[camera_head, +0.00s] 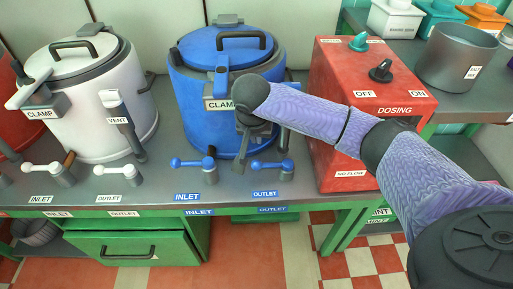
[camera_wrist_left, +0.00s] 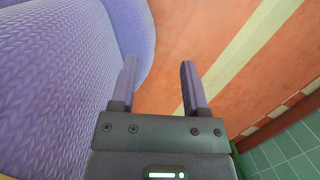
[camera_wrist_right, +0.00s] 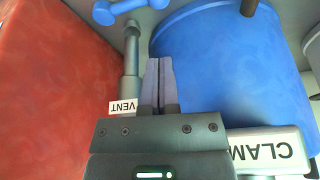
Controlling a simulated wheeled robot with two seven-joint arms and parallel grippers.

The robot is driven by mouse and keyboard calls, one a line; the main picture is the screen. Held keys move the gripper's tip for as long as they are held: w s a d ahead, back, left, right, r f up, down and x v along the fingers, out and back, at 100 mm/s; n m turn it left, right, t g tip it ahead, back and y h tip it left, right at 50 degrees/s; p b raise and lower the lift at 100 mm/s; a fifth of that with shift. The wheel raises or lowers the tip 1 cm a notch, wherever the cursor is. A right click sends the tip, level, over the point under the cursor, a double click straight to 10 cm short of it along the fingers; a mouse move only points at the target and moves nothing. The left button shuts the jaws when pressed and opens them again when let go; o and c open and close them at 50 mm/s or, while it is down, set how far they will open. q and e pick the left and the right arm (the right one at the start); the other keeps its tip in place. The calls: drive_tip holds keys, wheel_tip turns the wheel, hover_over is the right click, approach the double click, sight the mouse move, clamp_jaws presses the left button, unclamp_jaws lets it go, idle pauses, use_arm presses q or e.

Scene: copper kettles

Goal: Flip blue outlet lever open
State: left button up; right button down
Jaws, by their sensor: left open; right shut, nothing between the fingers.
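The blue kettle (camera_head: 187,88) stands on the grey counter. Its blue outlet lever (camera_head: 272,166) sits on a short stub at the front right, above the blue OUTLET label (camera_head: 265,194), with one knob toward the left. My right gripper (camera_head: 242,160) points down between the kettle front and this lever, partly hidden by its own wrist. In the right wrist view its fingers (camera_wrist_right: 158,62) are shut and empty; the blue lever (camera_wrist_right: 125,10) shows at the top left, apart from the fingertips. My left gripper (camera_wrist_left: 158,68) is open and empty above the floor, outside the head view.
The red dosing box (camera_head: 350,95) stands right of the blue kettle. The blue inlet lever (camera_head: 192,163) is to the left of the outlet. The grey vent pipe (camera_wrist_right: 131,55) is close beside my right fingers. A white kettle (camera_head: 85,100) stands farther left.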

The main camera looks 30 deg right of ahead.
sight(272, 164)
drive_tip(key=b+x, duration=0.6)
drive_tip(key=x, duration=0.3)
drive_tip(key=shift+a+f, duration=0.1)
drive_tip(key=shift+f, duration=0.1)
drive_tip(key=shift+w+f+b, duration=0.1)
drive_tip(key=shift+f+b, duration=0.25)
drive_tip(key=shift+b, duration=0.2)
drive_tip(key=shift+r, duration=0.1)
